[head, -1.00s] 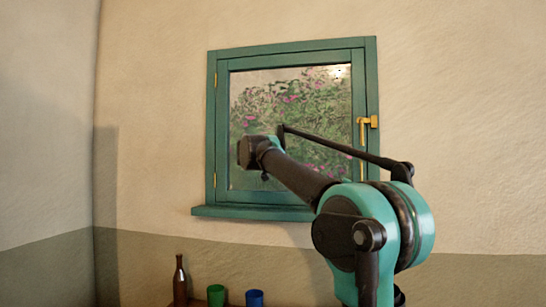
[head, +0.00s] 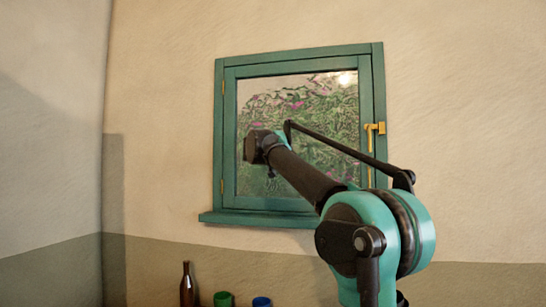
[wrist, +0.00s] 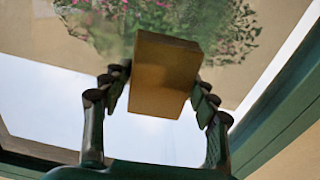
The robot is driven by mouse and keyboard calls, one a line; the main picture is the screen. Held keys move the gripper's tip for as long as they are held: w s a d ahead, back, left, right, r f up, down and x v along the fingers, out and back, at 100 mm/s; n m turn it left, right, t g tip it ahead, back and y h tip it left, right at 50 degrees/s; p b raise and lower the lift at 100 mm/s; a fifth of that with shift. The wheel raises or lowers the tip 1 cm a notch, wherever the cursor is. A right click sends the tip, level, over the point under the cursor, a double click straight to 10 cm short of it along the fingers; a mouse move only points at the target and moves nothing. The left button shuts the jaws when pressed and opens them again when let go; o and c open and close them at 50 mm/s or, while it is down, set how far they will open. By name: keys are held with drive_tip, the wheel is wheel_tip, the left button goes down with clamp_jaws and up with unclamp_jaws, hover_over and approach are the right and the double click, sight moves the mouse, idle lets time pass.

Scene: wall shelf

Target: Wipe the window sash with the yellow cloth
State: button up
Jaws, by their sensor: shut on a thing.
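The green window sash (head: 230,140) is shut in its frame on the wall and holds a pane with pink flowers and leaves showing in it. In the wrist view, my gripper (wrist: 161,82) is shut on a flat, ochre block-like thing, which I take to be the yellow cloth (wrist: 160,75). The cloth is in front of the glass; I cannot tell whether it touches. A green frame edge (wrist: 285,110) runs along the right there. In the head view my arm crosses the window, and its far end hides the gripper and cloth.
A yellow handle (head: 372,140) is on the window's right side, close to my arm. A green sill (head: 260,218) juts out below. A brown bottle (head: 187,285), a green cup (head: 223,299) and a blue cup (head: 262,301) stand low at the bottom.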

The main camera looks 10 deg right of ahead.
drive_tip(key=s+d, duration=0.3)
drive_tip(key=d, duration=0.4)
drive_tip(key=s+d, duration=0.3)
drive_tip(key=d, duration=0.4)
idle(1.4)
drive_tip(key=shift+v, duration=2.95)
drive_tip(key=shift+s, duration=0.1)
drive_tip(key=shift+v, duration=1.4)
